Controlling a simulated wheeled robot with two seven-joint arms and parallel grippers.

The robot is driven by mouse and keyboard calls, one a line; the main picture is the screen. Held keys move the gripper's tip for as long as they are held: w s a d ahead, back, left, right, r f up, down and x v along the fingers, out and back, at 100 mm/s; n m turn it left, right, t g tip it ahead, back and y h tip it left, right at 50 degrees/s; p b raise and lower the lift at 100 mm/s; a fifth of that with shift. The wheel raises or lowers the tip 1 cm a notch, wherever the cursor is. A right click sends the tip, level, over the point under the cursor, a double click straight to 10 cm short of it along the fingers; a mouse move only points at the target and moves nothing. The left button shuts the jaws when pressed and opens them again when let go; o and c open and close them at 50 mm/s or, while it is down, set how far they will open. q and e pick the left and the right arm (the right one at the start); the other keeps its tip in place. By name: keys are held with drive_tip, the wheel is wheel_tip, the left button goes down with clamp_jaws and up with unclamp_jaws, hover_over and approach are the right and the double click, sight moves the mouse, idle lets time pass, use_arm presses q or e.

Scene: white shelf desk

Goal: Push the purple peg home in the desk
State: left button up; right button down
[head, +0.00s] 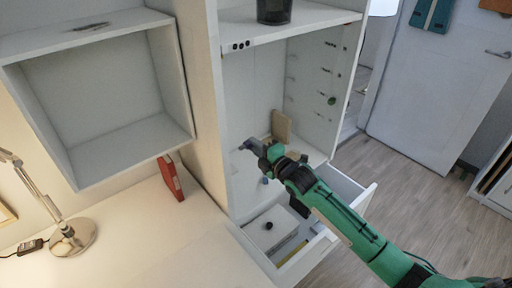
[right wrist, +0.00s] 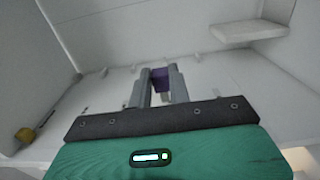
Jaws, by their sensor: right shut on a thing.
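The purple peg (right wrist: 161,77) shows in the right wrist view between the two grey fingers of my right gripper (right wrist: 160,87). It is against the white panel of the desk (right wrist: 110,85); how deep it sits I cannot tell. In the head view my right gripper (head: 246,146) is inside the open white cabinet of the desk (head: 253,95), pointing at its inner left side. The gripper is shut on the peg. In the head view the peg cannot be made out clearly at the fingertips. My left gripper is not in view.
Below my right arm, an open drawer (head: 370,196) holds a white box (head: 268,226). A tan board (head: 281,127) leans in the cabinet. A small white ledge (right wrist: 248,31) and a yellow knob (right wrist: 25,134) show in the wrist view. A red book (head: 171,178) stands left.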

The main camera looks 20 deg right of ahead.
sight(244, 148)
drive_tip(key=shift+s+a+p, duration=0.2)
drive_tip(key=shift+a+p, duration=0.15)
drive_tip(key=shift+a, duration=0.05)
drive_tip(key=shift+s+a+p, duration=0.2)
drive_tip(key=shift+s+a, duration=0.05)
drive_tip(key=shift+a, duration=0.35)
drive_tip(key=shift+s+a+p, duration=0.15)
drive_tip(key=shift+s+a, duration=0.05)
drive_tip(key=shift+a, duration=0.35)
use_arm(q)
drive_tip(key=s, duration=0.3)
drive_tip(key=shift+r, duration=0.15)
use_arm(e)
drive_tip(key=shift+s+a, duration=0.25)
drive_tip(key=shift+a, duration=0.25)
drive_tip(key=shift+s+a, duration=0.2)
drive_tip(key=shift+a, duration=0.3)
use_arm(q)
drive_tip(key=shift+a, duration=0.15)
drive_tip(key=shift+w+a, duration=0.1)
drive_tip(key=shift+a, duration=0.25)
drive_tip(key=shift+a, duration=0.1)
